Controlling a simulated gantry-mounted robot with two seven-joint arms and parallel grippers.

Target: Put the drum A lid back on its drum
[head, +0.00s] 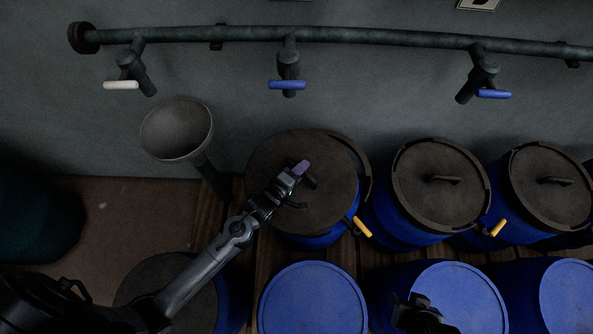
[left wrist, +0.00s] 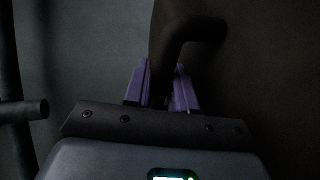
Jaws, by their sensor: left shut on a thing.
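A round dark lid (head: 265,190) is over the leftmost drum of the back row, whose blue wall (head: 325,239) shows below it. The lid sits a little left of a dark curved rim (head: 364,172) visible at the right; whether it touches the drum I cannot tell. My left gripper (head: 299,169) is shut on the lid's handle. In the left wrist view, the purple fingers (left wrist: 161,88) stand either side of the bent handle (left wrist: 188,32). A dark part at the bottom looks like my right gripper (head: 415,312); its jaws are unclear. No drum letter is readable.
Two lidded blue drums (head: 438,186) (head: 550,184) stand to the right. Several blue-topped drums (head: 312,300) fill the front row. A grey funnel (head: 177,130) is at left. A pipe (head: 380,37) with several taps runs along the wall. A yellow lever (head: 362,227) sticks out from the drum.

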